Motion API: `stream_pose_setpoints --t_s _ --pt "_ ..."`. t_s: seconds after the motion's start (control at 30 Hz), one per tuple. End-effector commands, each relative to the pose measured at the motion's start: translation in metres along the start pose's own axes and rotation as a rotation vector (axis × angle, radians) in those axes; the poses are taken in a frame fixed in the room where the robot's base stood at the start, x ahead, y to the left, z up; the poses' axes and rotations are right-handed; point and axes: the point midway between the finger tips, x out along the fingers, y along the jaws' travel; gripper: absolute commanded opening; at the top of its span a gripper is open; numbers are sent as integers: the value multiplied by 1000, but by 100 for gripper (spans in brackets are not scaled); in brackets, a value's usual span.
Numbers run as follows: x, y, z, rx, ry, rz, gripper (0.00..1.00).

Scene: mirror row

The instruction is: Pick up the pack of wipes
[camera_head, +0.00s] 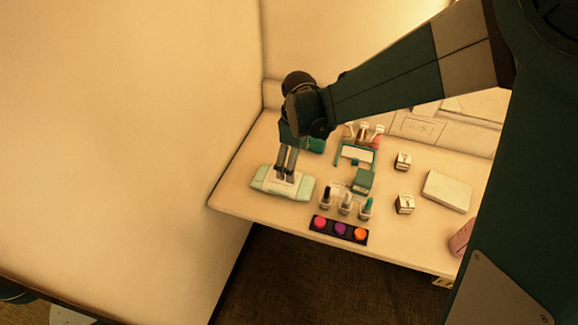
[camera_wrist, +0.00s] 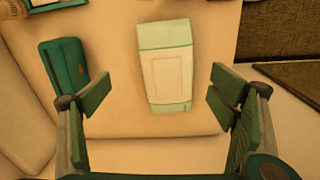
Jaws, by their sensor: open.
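The pack of wipes (camera_head: 264,182) is a flat white pack with pale mint ends, lying on the cream table near its front left corner. In the wrist view the pack (camera_wrist: 166,70) is ahead of my gripper, slightly turned. My gripper (camera_head: 285,177) points down over the pack and hides part of it in the head view. In the wrist view my gripper (camera_wrist: 162,90) is open and empty, with one green finger to each side of the pack's near end. Gaps show on both sides. I cannot tell how high the fingertips are above the table.
A dark teal case (camera_wrist: 63,75) lies left of the pack in the wrist view. In the head view, small bottles (camera_head: 345,203), a palette (camera_head: 340,229) and a small teal box (camera_head: 364,180) stand to the right. A wall (camera_head: 150,120) rises along the table's left side.

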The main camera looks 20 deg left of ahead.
Motion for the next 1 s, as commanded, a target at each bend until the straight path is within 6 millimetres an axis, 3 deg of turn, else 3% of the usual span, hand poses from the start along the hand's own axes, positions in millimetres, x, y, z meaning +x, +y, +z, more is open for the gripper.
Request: stream_pose_setpoints --t_s 0.1,0.33,0.8,1.0 --pt "16 -6 -20 -57 -13 -17 84" --pt "35 -14 -39 -122 -29 -37 84" --pt "39 -16 -42 -134 -32 -41 84" --pt "52 -16 -41 -133 -32 -41 84"
